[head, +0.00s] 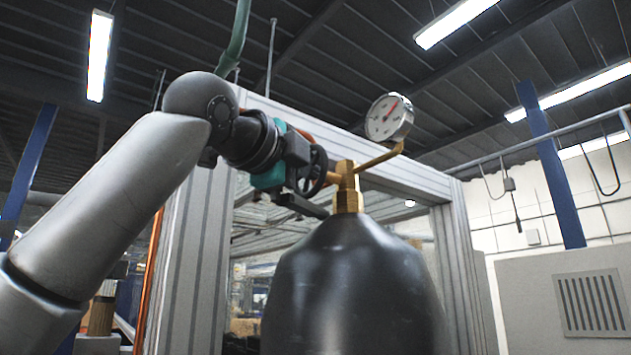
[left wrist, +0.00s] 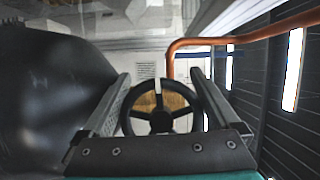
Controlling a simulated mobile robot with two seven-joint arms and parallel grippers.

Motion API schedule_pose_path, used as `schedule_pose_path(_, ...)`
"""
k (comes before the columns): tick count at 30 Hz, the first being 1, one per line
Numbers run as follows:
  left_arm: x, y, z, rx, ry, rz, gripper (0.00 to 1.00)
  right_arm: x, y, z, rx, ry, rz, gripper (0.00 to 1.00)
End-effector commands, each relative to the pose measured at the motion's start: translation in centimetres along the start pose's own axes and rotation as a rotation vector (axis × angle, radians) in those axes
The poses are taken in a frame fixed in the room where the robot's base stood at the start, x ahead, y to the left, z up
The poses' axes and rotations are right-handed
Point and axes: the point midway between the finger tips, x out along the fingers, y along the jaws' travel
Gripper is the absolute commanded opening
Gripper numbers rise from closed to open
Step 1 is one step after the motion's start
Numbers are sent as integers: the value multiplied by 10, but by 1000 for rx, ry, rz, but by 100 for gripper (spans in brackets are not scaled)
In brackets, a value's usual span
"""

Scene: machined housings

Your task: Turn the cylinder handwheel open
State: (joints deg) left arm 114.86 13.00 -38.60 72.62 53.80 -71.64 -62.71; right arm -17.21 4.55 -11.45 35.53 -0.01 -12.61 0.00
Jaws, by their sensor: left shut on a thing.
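The cylinder (head: 352,285) is a large dark grey bottle standing upright in the lower middle of the head view. It also fills the left side of the left wrist view (left wrist: 45,85). A brass valve (head: 347,190) sits on its neck. The black spoked handwheel (head: 316,172) is on the valve's left side. In the left wrist view the handwheel (left wrist: 160,122) lies between the two fingers, its face toward the camera. My left gripper (head: 310,190) reaches in from the left and is shut on the handwheel's rim. My right gripper is not in view.
A round pressure gauge (head: 389,117) stands on a bent brass pipe right of the valve. A copper pipe (left wrist: 245,37) runs close by the handwheel in the left wrist view. A grey metal frame (head: 190,265) stands behind the cylinder. A vented grey cabinet (head: 540,300) is at the right.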

Motion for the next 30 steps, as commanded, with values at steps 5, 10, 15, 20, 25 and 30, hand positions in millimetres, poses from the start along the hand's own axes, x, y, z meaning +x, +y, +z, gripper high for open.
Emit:
schedule_pose_path(5, 1, 2, 0, -3, -1, 5, 40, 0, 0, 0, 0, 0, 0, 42)
schedule_pose_path(10, 1, 1, 0, -2, 0, 5, 40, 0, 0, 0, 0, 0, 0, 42)
schedule_pose_path(15, 0, 1, 0, -1, 0, 4, 100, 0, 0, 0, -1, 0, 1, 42)
schedule_pose_path(20, -2, 1, 0, -1, 0, 1, 100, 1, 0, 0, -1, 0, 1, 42)
schedule_pose_path(25, -20, 2, 0, 0, 0, -2, 100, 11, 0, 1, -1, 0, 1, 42)
schedule_pose_path(30, -59, 3, 0, 1, -1, -4, 100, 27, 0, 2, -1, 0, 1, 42)
